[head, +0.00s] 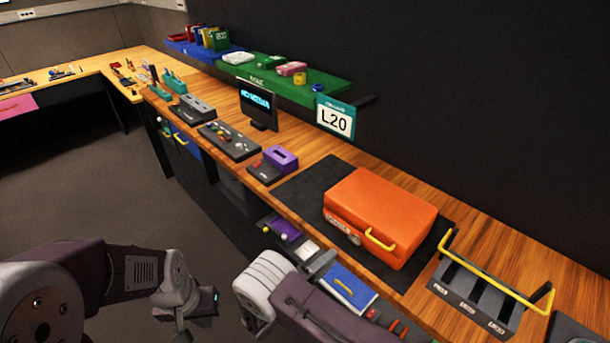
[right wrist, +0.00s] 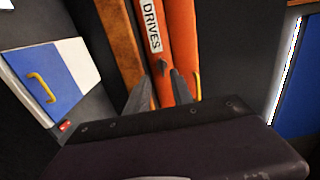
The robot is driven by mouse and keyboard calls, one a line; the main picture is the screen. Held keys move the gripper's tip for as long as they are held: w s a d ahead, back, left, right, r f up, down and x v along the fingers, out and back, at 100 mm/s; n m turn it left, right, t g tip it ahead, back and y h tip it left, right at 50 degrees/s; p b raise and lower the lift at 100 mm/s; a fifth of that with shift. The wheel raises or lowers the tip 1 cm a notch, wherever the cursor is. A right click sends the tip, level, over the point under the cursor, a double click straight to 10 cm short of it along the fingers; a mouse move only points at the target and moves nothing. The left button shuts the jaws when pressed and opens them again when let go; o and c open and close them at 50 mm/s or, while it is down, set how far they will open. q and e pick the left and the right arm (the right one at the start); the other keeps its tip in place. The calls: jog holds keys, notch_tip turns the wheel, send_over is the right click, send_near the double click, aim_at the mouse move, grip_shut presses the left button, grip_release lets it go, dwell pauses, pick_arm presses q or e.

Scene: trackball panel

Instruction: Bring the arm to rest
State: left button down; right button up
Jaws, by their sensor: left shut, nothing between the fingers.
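My left arm comes in from the lower left of the head view. Its gripper (head: 205,304) is low over the floor, clear of the bench, and shut with nothing in it. My right arm (head: 325,308) is at the bottom middle of the head view, in front of the bench edge; its fingertips are not clear there. In the right wrist view my right gripper (right wrist: 162,86) has its two fingers apart, with the orange case (right wrist: 180,45) behind them. The orange case (head: 378,215), with a yellow handle, sits on a dark mat. I cannot tell whether the fingers touch it.
The wooden bench (head: 340,165) carries a dark control panel (head: 230,140), a purple box (head: 281,158), a small screen (head: 258,107) and a slotted rack (head: 475,295). A blue-and-white panel (head: 348,288) is at the bench front. Open floor (head: 130,205) lies left.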

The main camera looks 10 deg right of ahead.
jog(key=s+d+r+m+g+y, duration=0.1)
jog(key=s+d+m+g+y, duration=0.2)
jog(key=s+d+m+g, duration=0.55)
jog(key=s+d+r+m+g+y, duration=0.1)
jog(key=s+r+m+g+y, duration=0.25)
jog(key=m, duration=0.95)
jog(key=s+a+r+m+t+y, duration=0.1)
jog(key=m+y, duration=0.3)
jog(key=m, duration=0.7)
jog(key=s+a+r+m+t+y, duration=0.1)
jog(key=a+m+y, duration=0.3)
jog(key=m, duration=0.7)
jog(key=shift+s+a+r+t, duration=0.2)
jog(key=shift+s+r+t, duration=0.1)
jog(key=shift+s, duration=0.4)
